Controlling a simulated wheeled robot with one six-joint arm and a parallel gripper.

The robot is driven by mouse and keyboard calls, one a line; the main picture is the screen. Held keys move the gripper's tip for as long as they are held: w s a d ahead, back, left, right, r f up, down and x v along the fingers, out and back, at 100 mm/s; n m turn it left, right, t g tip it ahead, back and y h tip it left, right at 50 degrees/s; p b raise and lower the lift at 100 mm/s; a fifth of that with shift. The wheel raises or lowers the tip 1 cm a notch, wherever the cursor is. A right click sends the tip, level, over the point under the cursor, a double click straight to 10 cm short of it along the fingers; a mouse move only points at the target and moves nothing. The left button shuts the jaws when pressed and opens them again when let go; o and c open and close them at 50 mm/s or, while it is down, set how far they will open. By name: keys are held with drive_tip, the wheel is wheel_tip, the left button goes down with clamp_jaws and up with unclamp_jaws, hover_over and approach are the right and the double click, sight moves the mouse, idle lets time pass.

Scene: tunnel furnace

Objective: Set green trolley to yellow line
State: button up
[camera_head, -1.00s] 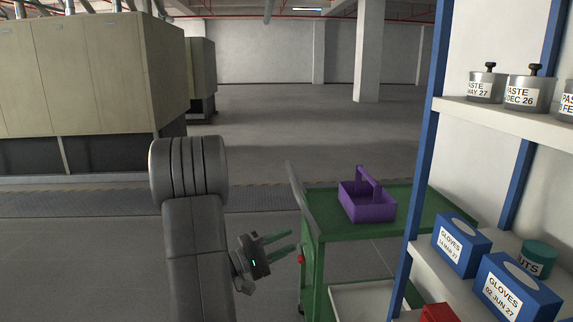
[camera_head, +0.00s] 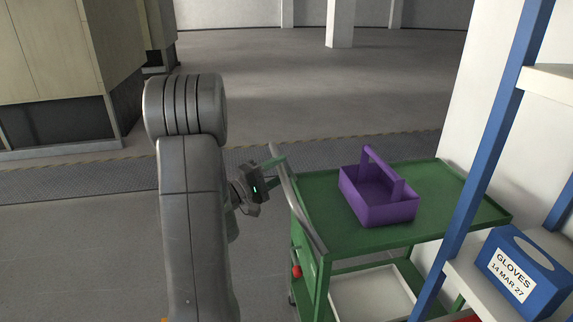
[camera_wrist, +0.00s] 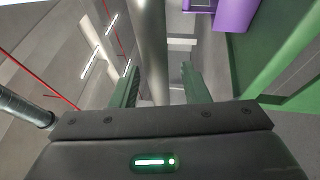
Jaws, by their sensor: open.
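The green trolley (camera_head: 330,232) stands right of my arm, with a grey handle bar (camera_head: 296,205) along its left end. A purple caddy (camera_head: 378,195) sits on its top tray. My gripper (camera_head: 277,168) is at the upper part of the handle, with its green fingers open. In the wrist view the grey bar (camera_wrist: 151,45) runs between the two spread fingers; I cannot tell whether they touch it. A faint yellowish edge line (camera_head: 398,138) runs along a dark floor strip behind the trolley; I see no clearer yellow line.
A blue-posted shelf (camera_head: 478,165) with a gloves box (camera_head: 523,270) stands close at the right, overlapping the trolley in view. A large beige cabinet (camera_head: 60,60) stands at the back left. The grey floor (camera_head: 80,255) left of my arm and beyond the strip is clear.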

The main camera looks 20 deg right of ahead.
drive_tip(key=shift+x, duration=1.4)
drive_tip(key=shift+s, duration=0.1)
drive_tip(key=shift+c, duration=0.2)
clamp_jaws()
drive_tip(key=shift+a, duration=0.15)
